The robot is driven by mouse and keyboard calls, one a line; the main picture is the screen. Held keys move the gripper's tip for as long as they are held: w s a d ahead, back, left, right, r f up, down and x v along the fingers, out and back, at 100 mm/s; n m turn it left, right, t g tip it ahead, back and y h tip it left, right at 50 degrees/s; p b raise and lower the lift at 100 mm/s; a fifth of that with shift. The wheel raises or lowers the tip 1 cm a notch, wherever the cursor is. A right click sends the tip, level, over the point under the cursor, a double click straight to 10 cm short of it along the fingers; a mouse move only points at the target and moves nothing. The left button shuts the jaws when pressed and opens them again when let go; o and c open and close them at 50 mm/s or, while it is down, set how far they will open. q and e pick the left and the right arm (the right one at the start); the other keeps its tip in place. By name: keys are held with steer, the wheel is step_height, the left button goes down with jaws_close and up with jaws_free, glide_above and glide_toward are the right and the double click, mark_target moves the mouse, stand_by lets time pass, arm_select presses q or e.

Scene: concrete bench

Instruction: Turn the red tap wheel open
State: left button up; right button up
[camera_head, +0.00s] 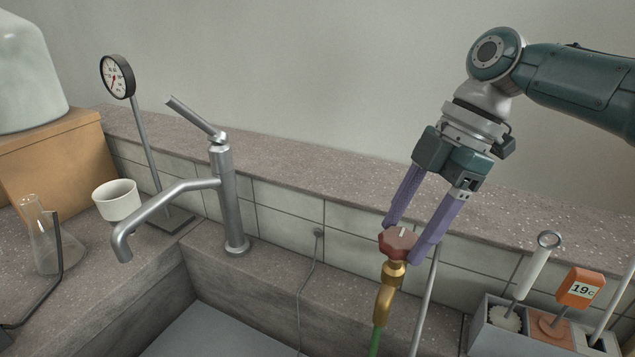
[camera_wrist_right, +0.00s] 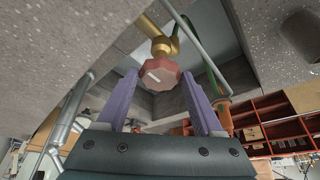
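The red tap wheel (camera_head: 397,241) is a faceted knob with a white mark on top. It sits on a brass tap (camera_head: 391,280) joined to a green hose. My right gripper (camera_head: 403,245) comes down from the upper right, its two purple fingers on either side of the wheel. In the right wrist view the wheel (camera_wrist_right: 158,74) lies between the fingertips (camera_wrist_right: 160,77), with what look like narrow gaps on both sides. The fingers look open around the wheel; contact is hard to judge. My left gripper is not in view.
A steel faucet (camera_head: 229,200) stands left of the wheel over the sink. A thin grey rod (camera_head: 427,300) rises just right of the brass tap. A grey caddy (camera_head: 490,335) with brushes and an orange tag stands at the lower right. A gauge (camera_head: 117,77), white cup (camera_head: 117,200) and flask (camera_head: 40,240) are left.

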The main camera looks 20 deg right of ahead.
steer(key=o, duration=0.4)
steer(key=shift+r, duration=0.1)
steer(key=v, duration=0.9)
steer(key=shift+d+r, duration=0.2)
steer(key=shift+r, duration=0.15)
